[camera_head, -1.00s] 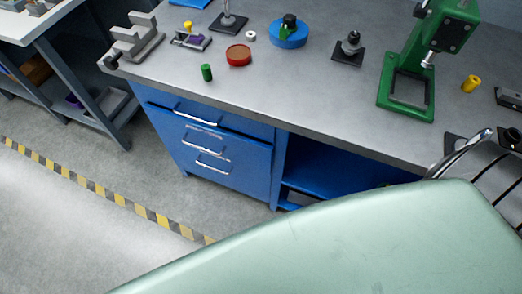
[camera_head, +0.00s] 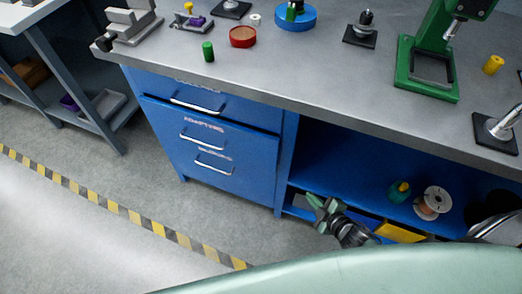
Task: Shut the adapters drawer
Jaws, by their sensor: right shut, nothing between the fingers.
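The adapters drawer (camera_head: 235,145) is the middle one of three blue drawers under the bench, with a label reading like "ADAPTERS" and a silver handle (camera_head: 202,140). A dark line runs along its top edge. My left gripper is not in view.
The top drawer (camera_head: 240,107) and bottom drawer (camera_head: 245,182) flank it. The open shelf (camera_head: 335,165) holds a spool (camera_head: 432,203) and a yellow bin (camera_head: 400,233). The grey bench top (camera_head: 300,75) overhangs the drawers. The floor in front (camera_head: 150,180) is clear.

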